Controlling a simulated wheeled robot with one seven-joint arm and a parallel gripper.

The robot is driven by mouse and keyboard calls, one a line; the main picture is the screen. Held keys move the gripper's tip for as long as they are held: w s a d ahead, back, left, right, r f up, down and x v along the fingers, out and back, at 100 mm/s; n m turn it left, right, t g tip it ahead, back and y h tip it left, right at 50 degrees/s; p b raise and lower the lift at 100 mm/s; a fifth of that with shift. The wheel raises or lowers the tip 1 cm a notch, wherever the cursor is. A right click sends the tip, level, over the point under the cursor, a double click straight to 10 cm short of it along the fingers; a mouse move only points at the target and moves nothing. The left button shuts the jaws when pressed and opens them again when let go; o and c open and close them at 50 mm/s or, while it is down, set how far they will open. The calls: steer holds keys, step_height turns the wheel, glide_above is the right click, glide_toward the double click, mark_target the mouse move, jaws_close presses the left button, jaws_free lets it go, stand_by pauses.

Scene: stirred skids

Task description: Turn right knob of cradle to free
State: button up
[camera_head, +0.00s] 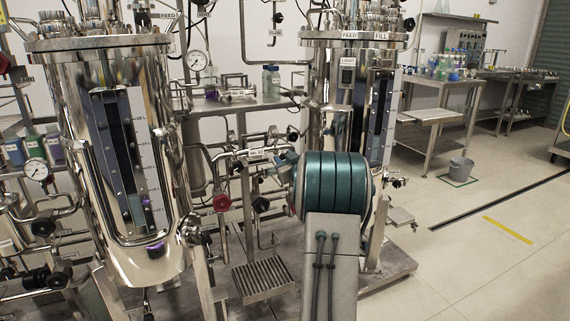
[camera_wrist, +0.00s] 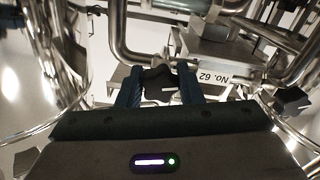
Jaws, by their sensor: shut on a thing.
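In the wrist view, my gripper (camera_wrist: 158,88) is shut on a black lobed knob (camera_wrist: 158,76), with one dark blue finger on each side. The knob has a pale mark on its face. A metal block with an upside-down "No. 62" label (camera_wrist: 212,77) is just beyond and to the right of the knob. A second black star-shaped knob (camera_wrist: 292,101) is at the right edge, apart from my gripper. In the head view, my teal and grey arm hides my gripper and the held knob.
Steel pipes crowd around the gripper in the wrist view. In the head view, a large steel vessel (camera_head: 85,80) stands left and another (camera_head: 325,70) stands behind my arm. A red valve handle (camera_head: 222,202) is left of my arm. Open floor (camera_head: 480,265) lies to the right.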

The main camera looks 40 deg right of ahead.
steer(key=shift+n, duration=0.6)
steer(key=shift+b, duration=0.3)
steer(key=o, duration=1)
steer(key=shift+c, duration=0.2)
steer(key=shift+s, duration=0.1)
steer(key=p+v, duration=0.2)
steer(key=v, duration=1.1)
steer(key=shift+s+p, duration=0.3)
steer(key=shift+p, duration=0.05)
